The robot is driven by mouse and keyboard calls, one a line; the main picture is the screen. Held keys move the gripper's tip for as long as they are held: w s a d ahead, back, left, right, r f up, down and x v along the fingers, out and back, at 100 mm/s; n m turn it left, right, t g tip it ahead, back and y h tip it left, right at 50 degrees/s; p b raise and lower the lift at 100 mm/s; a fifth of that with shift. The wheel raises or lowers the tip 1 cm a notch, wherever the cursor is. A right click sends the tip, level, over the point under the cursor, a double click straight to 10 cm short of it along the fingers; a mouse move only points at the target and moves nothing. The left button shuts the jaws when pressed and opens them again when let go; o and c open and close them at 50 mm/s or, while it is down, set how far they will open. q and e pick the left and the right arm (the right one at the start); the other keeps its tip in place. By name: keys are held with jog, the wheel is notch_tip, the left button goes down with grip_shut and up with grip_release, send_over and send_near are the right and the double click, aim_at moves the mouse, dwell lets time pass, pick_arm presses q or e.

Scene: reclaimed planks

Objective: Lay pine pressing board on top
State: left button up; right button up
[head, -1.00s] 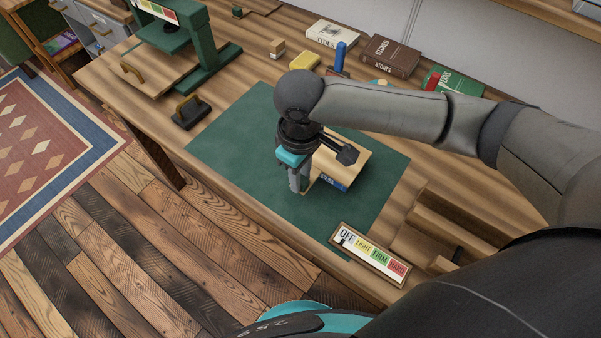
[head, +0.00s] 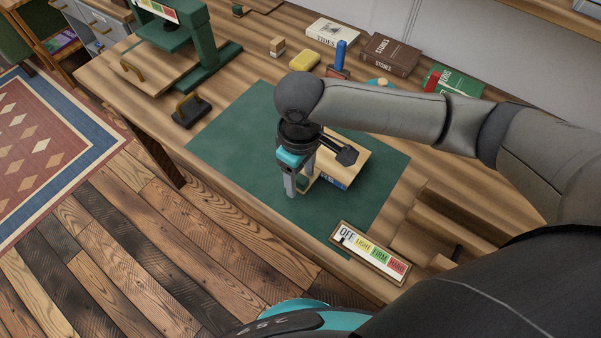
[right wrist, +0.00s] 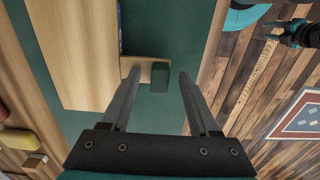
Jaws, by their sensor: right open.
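The pine pressing board (head: 352,155) lies on top of a block with a blue side, probably a book (head: 332,181), on the green mat (head: 237,137). In the right wrist view the board (right wrist: 75,50) is at the upper left, and a short tab with a dark green end (right wrist: 160,78) sticks out from it. My right gripper (head: 297,190) is open at the board's near left edge. In the wrist view its fingers (right wrist: 160,85) stand on either side of the tab's end, apparently not touching it. My left gripper (right wrist: 297,34) appears small and partly cut off; its jaws are unclear.
A pressure sign (head: 372,252) lies at the bench's near edge. A green press (head: 200,50) and a black stamp-like tool (head: 190,110) stand left. Several books (head: 390,54), a yellow sponge (head: 305,60) and a blue-handled tool (head: 340,58) lie behind. The mat's left part is clear.

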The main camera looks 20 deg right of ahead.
notch_tip(320, 180, up, 15)
jog(key=p, duration=0.5)
jog(key=shift+r, duration=0.15)
